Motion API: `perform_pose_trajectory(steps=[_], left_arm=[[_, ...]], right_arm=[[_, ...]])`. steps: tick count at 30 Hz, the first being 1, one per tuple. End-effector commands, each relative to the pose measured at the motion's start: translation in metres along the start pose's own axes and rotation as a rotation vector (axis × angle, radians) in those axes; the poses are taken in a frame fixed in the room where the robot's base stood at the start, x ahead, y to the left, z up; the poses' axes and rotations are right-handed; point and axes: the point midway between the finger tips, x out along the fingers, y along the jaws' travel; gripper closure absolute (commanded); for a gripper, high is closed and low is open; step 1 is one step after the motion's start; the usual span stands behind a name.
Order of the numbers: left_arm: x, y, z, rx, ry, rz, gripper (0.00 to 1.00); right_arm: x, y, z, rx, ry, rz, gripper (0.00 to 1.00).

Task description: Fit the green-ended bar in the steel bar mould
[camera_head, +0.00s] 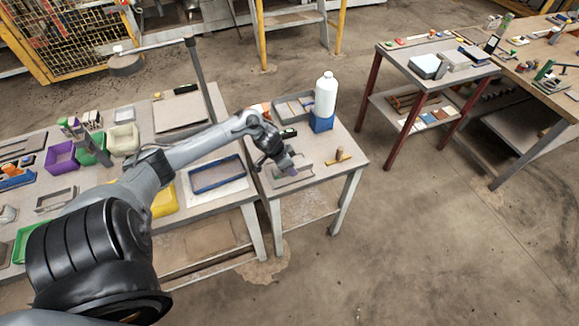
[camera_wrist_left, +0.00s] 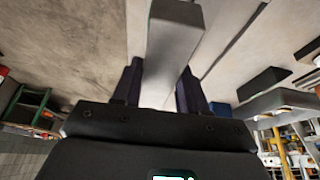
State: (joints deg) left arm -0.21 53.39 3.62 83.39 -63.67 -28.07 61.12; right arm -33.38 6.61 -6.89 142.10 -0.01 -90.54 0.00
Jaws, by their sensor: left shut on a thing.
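My left gripper (camera_head: 282,164) is low over the right-hand part of the work table. In the left wrist view its two dark fingers (camera_wrist_left: 158,88) are shut on a pale grey bar (camera_wrist_left: 172,45) that runs away from the palm. The gripper hides much of this spot, so I cannot tell whether the bar touches the mould. My right gripper is not in view.
A white bottle (camera_head: 325,94) stands by a blue block (camera_head: 321,123) behind the gripper. A wooden piece with a knob (camera_head: 338,158) lies to its right. A blue-rimmed tray (camera_head: 217,187) is on the left. A grey tray (camera_head: 280,109) is at the back.

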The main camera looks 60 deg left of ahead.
Motion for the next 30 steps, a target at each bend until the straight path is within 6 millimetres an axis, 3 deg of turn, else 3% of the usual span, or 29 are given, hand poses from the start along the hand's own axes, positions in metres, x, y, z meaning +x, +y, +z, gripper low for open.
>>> perform_pose_trajectory(steps=[1,7,13,30], left_arm=[[0.008,0.0,0.003,0.0,0.002,-0.001,1.0],[0.022,0.0,0.009,0.001,0.001,-0.001,1.0],[0.016,0.0,0.006,0.001,0.001,-0.001,1.0],[0.025,-0.001,0.009,0.0,0.001,0.0,1.0]], right_arm=[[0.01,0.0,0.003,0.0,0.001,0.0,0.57],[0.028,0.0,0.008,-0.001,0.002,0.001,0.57],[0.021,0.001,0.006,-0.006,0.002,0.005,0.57],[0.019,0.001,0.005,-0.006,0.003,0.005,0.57]])
